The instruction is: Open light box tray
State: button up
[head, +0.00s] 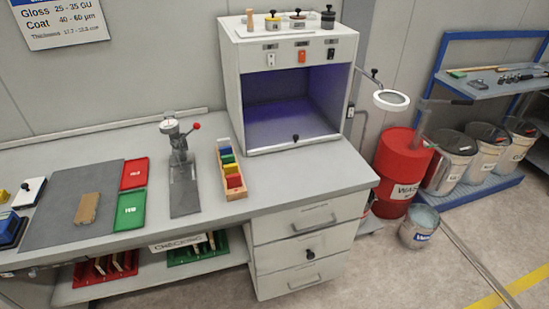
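The light box (241,92) is a white cabinet on the right part of the grey workbench. Its open front shows an interior lit violet. The light box tray (280,122) seems to be the flat floor panel inside, with a small dark knob (295,137) at its front edge. The tray's front edge looks flush with the box front, so it appears pushed in. Several switches (302,56) sit on the panel above the opening. My gripper is not in view.
A wooden rack of coloured blocks (235,181) and a gauge stand (184,192) stand left of the box. Drawers (310,222) are below. A round magnifier lamp (391,101) and red drum (396,165) are right. The bench top before the box is clear.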

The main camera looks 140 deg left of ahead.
aim_at(295, 122)
jog(key=u, duration=4.7)
jog(key=k, duration=0.6)
jog(key=u, duration=0.2)
jog(key=i, duration=0.5)
